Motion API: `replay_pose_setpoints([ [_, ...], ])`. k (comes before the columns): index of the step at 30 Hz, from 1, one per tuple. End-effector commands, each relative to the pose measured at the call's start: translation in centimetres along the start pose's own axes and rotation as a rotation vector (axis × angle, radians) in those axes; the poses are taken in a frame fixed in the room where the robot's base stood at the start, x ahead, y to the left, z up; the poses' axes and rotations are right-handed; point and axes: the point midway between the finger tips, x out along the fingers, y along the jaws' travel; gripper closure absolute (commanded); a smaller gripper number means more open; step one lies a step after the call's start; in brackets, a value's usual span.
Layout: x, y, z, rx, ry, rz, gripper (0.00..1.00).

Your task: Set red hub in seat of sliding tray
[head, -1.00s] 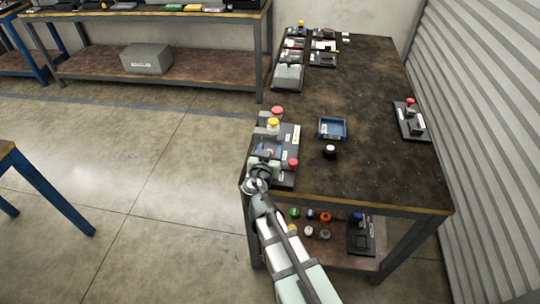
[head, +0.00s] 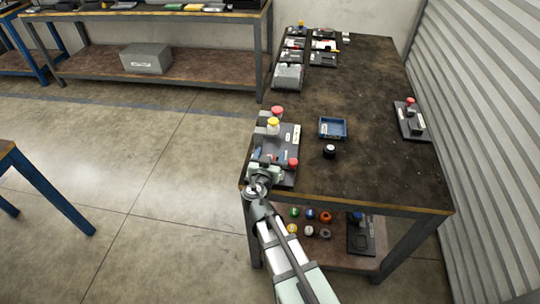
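My gripper (head: 265,170) is over the near left corner of the workbench, at the near end of a dark panel (head: 284,146). My wrist hides its fingertips, so its opening and anything in it cannot be made out. Red caps show on the panel at its far end (head: 277,111) and near its right edge (head: 293,162), next to my gripper. Another red cap (head: 410,101) tops a dark fixture (head: 412,122) at the bench's right edge. I cannot tell which red piece is the hub. The sliding tray and its seat cannot be singled out at this size.
A yellow cap (head: 273,123) stands up from the panel. A blue bin (head: 332,128) and a black knob with a white top (head: 330,151) are to its right. Small fixtures (head: 289,76) crowd the far left. Coloured balls (head: 325,217) lie on the lower shelf. The bench's middle right is clear.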

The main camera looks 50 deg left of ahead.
Motion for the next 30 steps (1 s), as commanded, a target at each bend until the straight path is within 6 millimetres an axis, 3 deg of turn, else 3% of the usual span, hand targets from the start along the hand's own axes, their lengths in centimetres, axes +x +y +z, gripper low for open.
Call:
replay_pose_setpoints([
  [13,-0.1,0.1,-0.4,0.001,-0.001,0.001,0.21],
  [30,-9.9,0.2,-0.4,-0.001,-0.001,-0.001,0.21],
])
